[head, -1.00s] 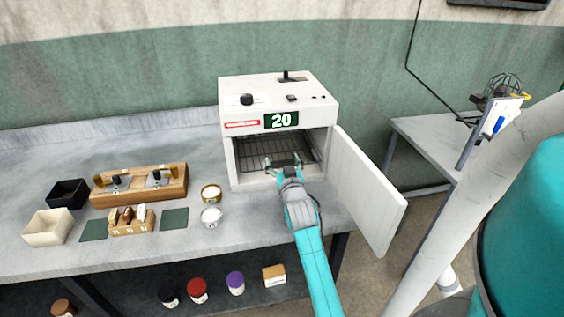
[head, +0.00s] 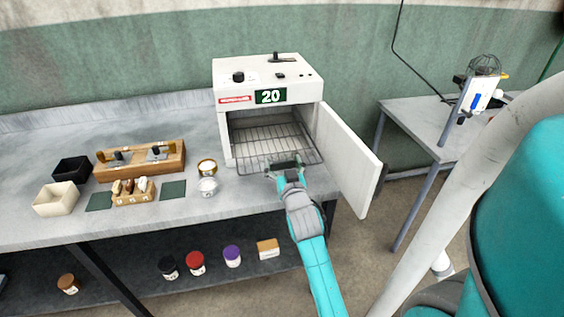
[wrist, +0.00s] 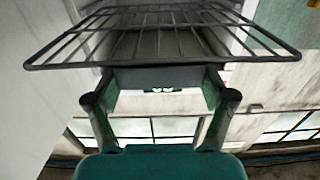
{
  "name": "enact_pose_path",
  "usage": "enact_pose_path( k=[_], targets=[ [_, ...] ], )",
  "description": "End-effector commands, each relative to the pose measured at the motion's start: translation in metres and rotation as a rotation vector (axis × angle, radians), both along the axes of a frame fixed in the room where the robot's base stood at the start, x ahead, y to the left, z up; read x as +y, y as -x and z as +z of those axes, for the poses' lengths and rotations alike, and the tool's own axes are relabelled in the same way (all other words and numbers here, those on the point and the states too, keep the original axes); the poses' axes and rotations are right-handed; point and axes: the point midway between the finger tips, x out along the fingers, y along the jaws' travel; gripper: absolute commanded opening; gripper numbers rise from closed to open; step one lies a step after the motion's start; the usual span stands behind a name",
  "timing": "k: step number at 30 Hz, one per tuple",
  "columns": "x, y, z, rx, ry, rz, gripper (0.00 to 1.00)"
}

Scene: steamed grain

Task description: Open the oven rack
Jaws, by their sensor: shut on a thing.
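The white oven (head: 268,77) stands on the bench with its display reading 20. Its door (head: 347,158) is swung wide open to the right. The wire oven rack (head: 272,143) sticks out of the oven's front opening. My gripper (head: 285,165) is at the rack's front edge, shut on it. In the wrist view the rack (wrist: 165,40) spreads above my gripper (wrist: 160,85), with its front bar just over the fingers. The exact contact between the fingers and the bar is hard to make out.
Left of the oven are two small round dishes (head: 208,187), a wooden rack (head: 140,159) and small boxes (head: 56,199). Jars (head: 195,263) stand on the shelf below. The open door bounds the space right of my arm.

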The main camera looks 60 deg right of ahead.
Motion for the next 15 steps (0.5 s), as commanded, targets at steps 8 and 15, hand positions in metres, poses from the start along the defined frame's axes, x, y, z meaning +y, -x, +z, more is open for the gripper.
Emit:
enact_pose_path(
  k=[8,15],
  targets=[
    [0.0000,-0.0003,0.0001,0.000,0.000,0.000,1.00],
    [0.0000,-0.0003,0.0000,0.000,0.000,0.000,1.00]
  ],
)
